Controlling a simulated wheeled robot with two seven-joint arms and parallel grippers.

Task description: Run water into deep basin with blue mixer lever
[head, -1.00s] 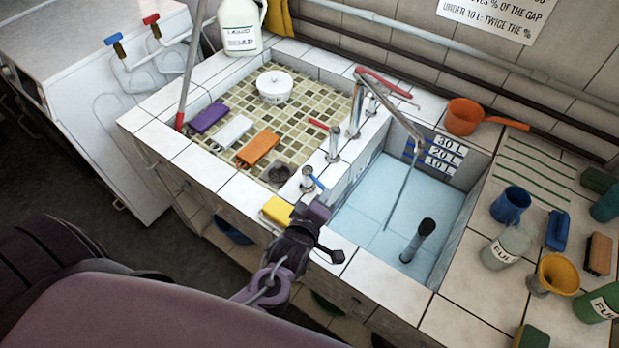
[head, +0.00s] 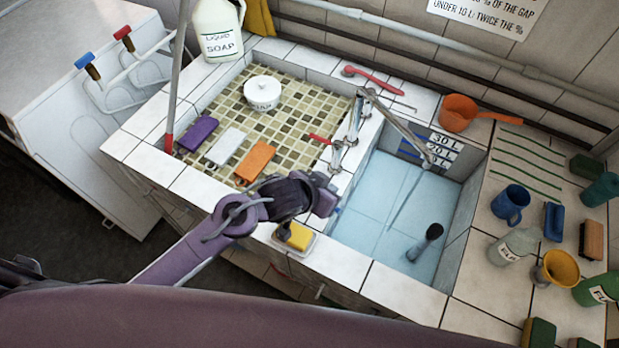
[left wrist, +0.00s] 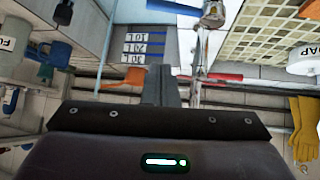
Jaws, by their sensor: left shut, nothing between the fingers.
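The deep basin (head: 375,205) has pale blue inner faces and a dark upright plug or pipe (head: 425,242). A swivel spout (head: 400,122) reaches over it. A faint line slants below its tip; I cannot tell whether it is water or a tile joint. My left gripper (head: 327,200) is shut and empty, above the divider at the basin's near left corner. It hides most of the tap with the blue lever; only a small blue bit (head: 338,210) shows beside it. In the left wrist view the closed fingers (left wrist: 160,86) point toward the basin's depth marks (left wrist: 133,46). My right gripper is out of view.
A yellow sponge (head: 296,236) lies on the front ledge. The shallow tiled basin (head: 225,125) holds blocks and a white pot. An orange dipper (head: 458,113), cups and bottles stand right.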

